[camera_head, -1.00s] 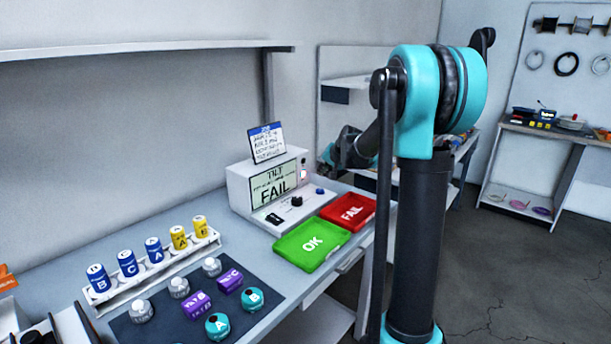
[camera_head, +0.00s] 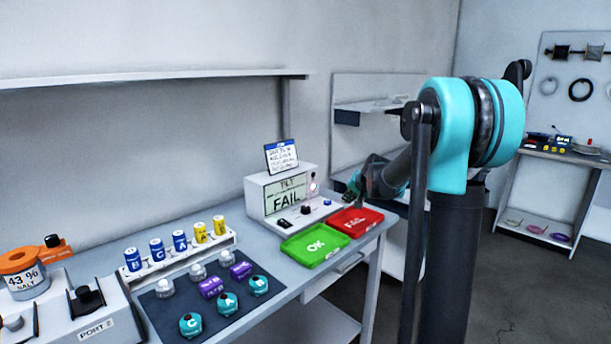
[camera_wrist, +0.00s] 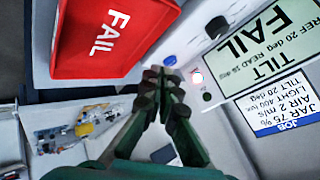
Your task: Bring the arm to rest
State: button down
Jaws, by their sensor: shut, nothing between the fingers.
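My gripper (camera_wrist: 165,85) is shut and empty in the wrist view, its fingertips together in front of the tilt tester. In the head view my gripper (camera_head: 354,186) is small and partly dark, above the bench near the right end of the tester (camera_head: 256,196) and the red FAIL tray (camera_head: 345,231). My arm is folded, its upper joint high at the right of the head view. The red FAIL tray also shows in the wrist view (camera_wrist: 75,62) and looks empty. The tester's screen reads TILT, FAIL.
A green OK tray (camera_head: 296,256) lies beside the red one. A dark mat (camera_head: 262,293) holds several teal, purple and grey pieces. A white rack (camera_head: 150,274) holds blue and yellow cans. A job card (camera_head: 281,156) stands on the tester. An orange-topped jar (camera_head: 22,278) is at left.

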jog(key=s+d+f+n+g+h, duration=0.1)
jog(key=s+f, duration=0.4)
jog(key=s, duration=0.8)
jog(key=s+d+f+n+g+h, duration=0.1)
jog(key=s+f, duration=0.5)
jog(key=s, duration=0.8)
jog(key=s+d+f+n+g+h, duration=0.1)
jog(key=s+f, duration=0.4)
jog(key=s, duration=0.9)
jog(key=shift+s+d+f+n+g, duration=0.15)
jog(key=shift+d+n+g, duration=0.1)
jog(key=shift+n+g, duration=0.5)
jog(key=shift+a, duration=0.1)
